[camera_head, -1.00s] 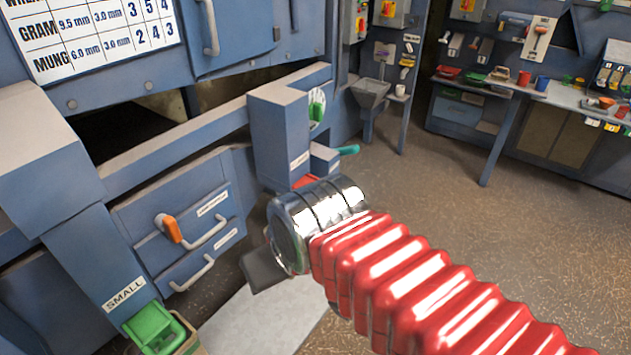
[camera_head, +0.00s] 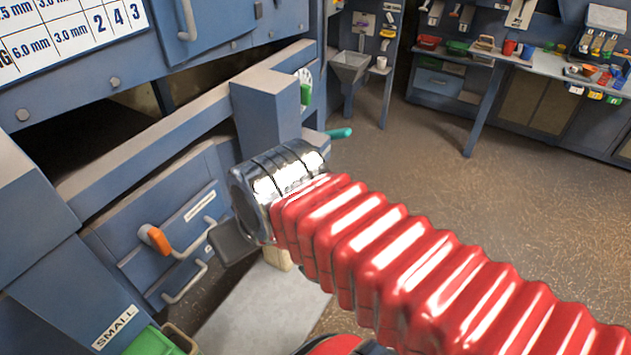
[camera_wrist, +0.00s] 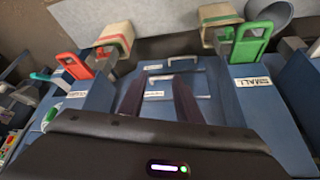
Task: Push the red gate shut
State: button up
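The red gate (camera_wrist: 73,66) is at the left in the wrist view, a small red frame-shaped handle on the blue machine. It is hidden behind my arm in the head view. My gripper (camera_wrist: 158,88) has two dark fingers apart with nothing between them, over the blue panel to the right of the red gate. They do not touch the gate. In the head view a dark part of my gripper (camera_head: 232,243) shows beside the drawer handles, below my silver wrist.
A green gate (camera_wrist: 253,42) is at the right by the SMALL label, also at lower left in the head view (camera_head: 152,342). Bins (camera_wrist: 115,38) and (camera_wrist: 220,18) stand near the gates. An orange handle (camera_head: 154,239) projects from the panel. Open floor lies right.

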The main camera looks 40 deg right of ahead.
jog(key=shift+o, duration=0.5)
jog(key=o, duration=0.3)
jog(key=shift+f, duration=0.2)
jog(key=shift+o, duration=1.4)
jog(key=shift+w+f+m+g, duration=0.2)
jog(key=shift+f+m+g, duration=0.4)
jog(key=shift+m, duration=0.1)
jog(key=o, duration=0.4)
jog(key=f+m, duration=0.1)
jog(key=d+f+m+g+y, duration=0.1)
jog(key=w+f+m+g+y, duration=0.1)
jog(key=shift+w+d+f+m, duration=0.1)
jog(key=shift+d+f+m, duration=0.05)
jog(key=shift+f+m, duration=0.2)
jog(key=w+d+f+m+t+y, duration=0.3)
jog(key=w+d+f+m+y, duration=0.4)
jog(key=d+m, duration=0.5)
jog(key=d+f+m+t+h, duration=0.1)
jog(key=d+f+m+t, duration=0.1)
jog(key=d+m+t, duration=0.2)
jog(key=s+d+f+m+t+h, duration=0.1)
jog(key=d+f+m+t, duration=0.2)
jog(key=d+m, duration=0.3)
jog(key=d+f+m+t, duration=0.2)
jog(key=d+m+t, duration=0.2)
jog(key=d, duration=0.8)
jog(key=shift+s+d+f+m+t+h, duration=0.15)
jog(key=shift+s+f+m+t+h, duration=0.2)
jog(key=shift+m, duration=0.2)
